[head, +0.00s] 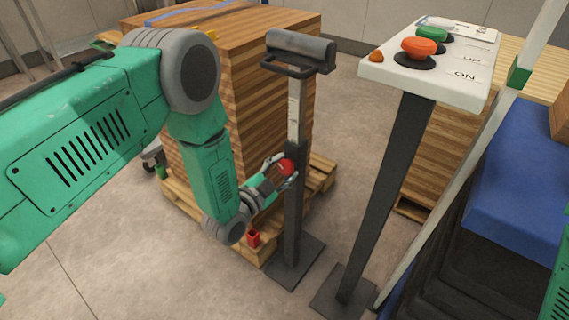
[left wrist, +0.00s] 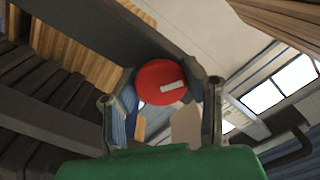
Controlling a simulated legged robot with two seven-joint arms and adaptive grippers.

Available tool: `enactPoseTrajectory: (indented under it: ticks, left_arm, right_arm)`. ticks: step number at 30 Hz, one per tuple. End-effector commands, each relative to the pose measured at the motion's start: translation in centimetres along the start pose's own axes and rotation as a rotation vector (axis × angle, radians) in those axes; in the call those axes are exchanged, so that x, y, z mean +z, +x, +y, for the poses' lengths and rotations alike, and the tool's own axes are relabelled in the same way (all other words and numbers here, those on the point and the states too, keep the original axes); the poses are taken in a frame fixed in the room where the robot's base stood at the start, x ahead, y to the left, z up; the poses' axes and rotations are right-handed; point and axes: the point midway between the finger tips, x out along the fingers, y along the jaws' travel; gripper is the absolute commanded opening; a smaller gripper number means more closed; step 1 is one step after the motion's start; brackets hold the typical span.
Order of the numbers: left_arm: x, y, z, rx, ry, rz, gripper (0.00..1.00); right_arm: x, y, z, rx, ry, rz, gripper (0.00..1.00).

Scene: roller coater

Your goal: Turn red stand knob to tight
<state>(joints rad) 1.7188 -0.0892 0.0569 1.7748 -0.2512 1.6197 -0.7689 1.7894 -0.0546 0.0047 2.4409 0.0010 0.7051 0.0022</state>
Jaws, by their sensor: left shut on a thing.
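The red stand knob (head: 286,167) is on the side of a grey post, part of the roller stand (head: 292,215). It also shows in the left wrist view as a round red disc with a white mark (left wrist: 162,83). My left gripper (head: 283,172) is at the knob with its fingers on either side of it, shut on it. In the left wrist view the fingers of my left gripper (left wrist: 161,100) stand left and right of the knob. The right gripper is not in view; only a bit of green arm shows at the lower right.
A control panel (head: 432,60) with red, green and orange buttons stands on a post to the right. Stacked wooden boards (head: 225,80) on a pallet (head: 325,172) are behind the stand. A blue-topped machine (head: 525,190) is at the right. Open floor (head: 130,250) lies at the lower left.

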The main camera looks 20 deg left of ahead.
Motion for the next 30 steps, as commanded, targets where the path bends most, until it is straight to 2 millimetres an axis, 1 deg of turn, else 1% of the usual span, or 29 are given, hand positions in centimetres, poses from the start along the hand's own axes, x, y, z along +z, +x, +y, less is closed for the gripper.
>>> enactPoseTrajectory:
  ticks: [3, 12, 21, 30]
  left_arm:
    - [-0.1, -0.1, 0.2, 0.008, 0.113, 0.0, 0.1]
    - [-0.1, -0.1, 0.3, 0.01, 0.396, 0.002, 0.1]
    - [0.0, -0.2, 0.3, 0.012, 0.675, 0.001, 0.1]
    - [0.0, -0.2, 0.4, 0.013, 0.895, 0.0, 0.1]
  right_arm:
    - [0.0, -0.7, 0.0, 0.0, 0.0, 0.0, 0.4]
    - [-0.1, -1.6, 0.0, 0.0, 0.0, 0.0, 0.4]
    - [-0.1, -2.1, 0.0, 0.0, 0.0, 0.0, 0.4]
    - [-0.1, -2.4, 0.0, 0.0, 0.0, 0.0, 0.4]
